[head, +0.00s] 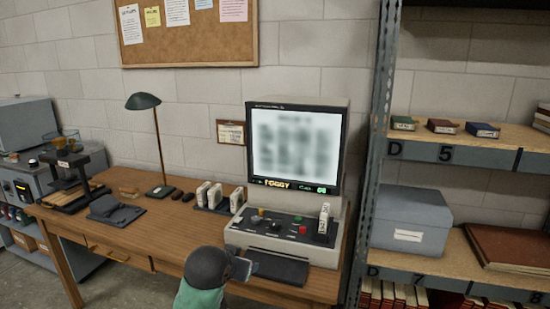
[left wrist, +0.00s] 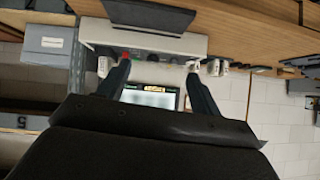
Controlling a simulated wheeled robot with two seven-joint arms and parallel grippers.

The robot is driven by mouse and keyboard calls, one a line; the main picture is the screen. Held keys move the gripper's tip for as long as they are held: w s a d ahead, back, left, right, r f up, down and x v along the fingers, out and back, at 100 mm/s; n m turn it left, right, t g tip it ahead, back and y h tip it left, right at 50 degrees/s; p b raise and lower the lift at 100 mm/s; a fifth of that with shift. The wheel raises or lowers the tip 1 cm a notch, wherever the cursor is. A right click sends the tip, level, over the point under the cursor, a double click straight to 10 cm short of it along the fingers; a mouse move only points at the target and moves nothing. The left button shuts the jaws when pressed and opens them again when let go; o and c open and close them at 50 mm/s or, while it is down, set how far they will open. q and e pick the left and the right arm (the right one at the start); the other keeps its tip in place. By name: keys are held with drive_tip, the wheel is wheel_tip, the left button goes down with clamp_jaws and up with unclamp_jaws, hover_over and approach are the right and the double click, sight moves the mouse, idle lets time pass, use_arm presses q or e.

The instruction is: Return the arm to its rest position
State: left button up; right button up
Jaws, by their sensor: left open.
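My left arm comes in at the bottom middle of the head view, with a dark rounded wrist and a green sleeve-like link. My left gripper (head: 242,267) is low in front of the desk's front edge, near the reader machine's (head: 236,238) control panel. In the left wrist view, which is upside down, the left gripper (left wrist: 158,70) has its two dark fingers apart with nothing between them. The machine's screen (left wrist: 150,97) shows beyond the gap. My right gripper is in neither view.
The screen (head: 295,150) is blurred and reads "FOGGY". Several white boxes (head: 215,196) stand left of the machine. A lamp (head: 145,102) is further left. A metal shelf (head: 375,130) rises close at the right.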

use_arm(q)
drive_tip(key=s+a+f+g, duration=0.1)
drive_tip(key=s+f+g, duration=0.1)
drive_tip(key=s+f, duration=0.7)
drive_tip(key=s+a+f+n+g+p, duration=0.1)
drive_tip(key=s+a+f+g, duration=0.1)
drive_tip(key=s+f, duration=0.8)
drive_tip(key=s+a+f+g, duration=0.1)
drive_tip(key=s+f+g, duration=0.2)
drive_tip(key=s+f, duration=0.7)
drive_tip(key=s, duration=0.9)
drive_tip(key=shift+a+f+n+g+y+p, duration=0.2)
drive_tip(key=shift+a+n+g+y+p, duration=0.1)
drive_tip(key=shift+g+y+p, duration=0.1)
